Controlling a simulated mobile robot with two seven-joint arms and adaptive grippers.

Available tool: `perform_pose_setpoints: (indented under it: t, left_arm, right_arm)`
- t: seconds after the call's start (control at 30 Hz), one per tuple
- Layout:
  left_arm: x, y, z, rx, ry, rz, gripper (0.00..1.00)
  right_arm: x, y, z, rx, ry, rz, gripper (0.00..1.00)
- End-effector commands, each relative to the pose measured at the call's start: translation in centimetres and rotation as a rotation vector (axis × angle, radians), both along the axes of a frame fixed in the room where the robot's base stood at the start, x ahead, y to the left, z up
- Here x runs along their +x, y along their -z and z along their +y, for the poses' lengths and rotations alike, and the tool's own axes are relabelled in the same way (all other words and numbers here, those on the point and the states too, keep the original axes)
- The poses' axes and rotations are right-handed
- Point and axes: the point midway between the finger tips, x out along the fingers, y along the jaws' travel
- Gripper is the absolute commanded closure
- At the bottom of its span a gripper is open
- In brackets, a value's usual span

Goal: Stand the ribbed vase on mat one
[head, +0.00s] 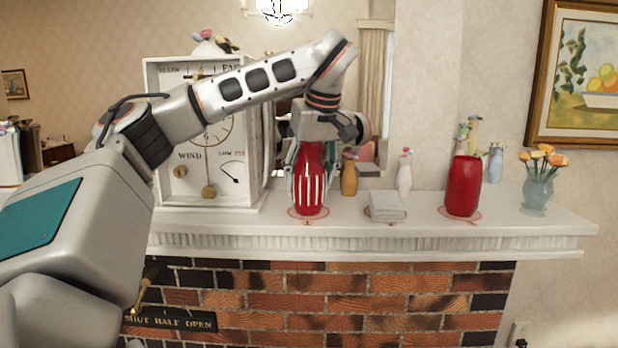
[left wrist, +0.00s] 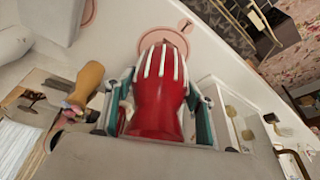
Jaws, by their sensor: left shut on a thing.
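The ribbed vase (head: 309,188) is red with white ribs and looks upright over a round pinkish mat (head: 296,216) on the white mantel. Its base lies within the mat's outline; I cannot tell whether it touches. My left gripper (head: 308,162) comes down from above and is shut on the vase's upper part. In the left wrist view, the teal-edged fingers (left wrist: 160,108) hold both sides of the vase (left wrist: 157,92), with the mat (left wrist: 150,42) beyond its base. My right gripper is not in view.
A smooth red vase (head: 464,186) stands on another mat (head: 447,212) to the right. An ochre vase (head: 349,178) and white vase (head: 404,178) stand behind. A large dial clock (head: 180,192) is close left.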

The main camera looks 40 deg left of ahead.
Motion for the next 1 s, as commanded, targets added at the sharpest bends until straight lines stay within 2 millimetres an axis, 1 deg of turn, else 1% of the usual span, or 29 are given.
perform_pose_setpoints:
  t: [0.03,0.1,0.43,0.57,0.67,1.0]
  left_arm:
    - [0.0,0.1,0.0,0.001,0.001,0.001,0.44]
    - [0.0,0.1,0.0,0.0,0.0,0.0,0.29]
    - [0.0,0.0,0.0,0.0,0.0,0.0,0.29]
    - [-0.1,-0.8,-0.2,0.0,-0.001,-0.002,0.29]
    - [-0.3,-2.0,-0.7,0.002,0.0,-0.003,0.29]
    - [-1.4,-8.2,-3.0,0.003,-0.001,-0.005,0.29]
  right_arm:
    - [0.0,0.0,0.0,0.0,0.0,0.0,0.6]
    - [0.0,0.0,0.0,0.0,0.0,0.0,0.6]
    - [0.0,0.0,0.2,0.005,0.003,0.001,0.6]
    - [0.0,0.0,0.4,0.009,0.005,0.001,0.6]
    - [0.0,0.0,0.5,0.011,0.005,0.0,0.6]
    - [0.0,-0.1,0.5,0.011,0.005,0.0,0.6]
